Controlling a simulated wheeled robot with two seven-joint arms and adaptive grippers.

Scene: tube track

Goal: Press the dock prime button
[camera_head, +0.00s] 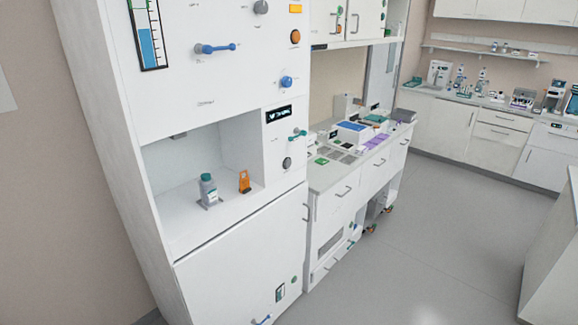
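A tall white cabinet (215,85) stands at the left with several round knobs or buttons on its front. There is an orange one (295,37) near the top, a blue one (287,82) below it, a dark one (287,163) beside the recess, and a small green one (294,279) low on the lower panel. The labels are too small to read, so I cannot tell which is the dock prime button. Neither of my grippers is in view.
The recess holds a grey bottle with a teal cap (208,189) and an orange object (244,181). Blue (215,48) and teal (299,134) handles stick out from the cabinet. A cluttered counter (322,178) adjoins it at right. The grey floor (440,215) is clear.

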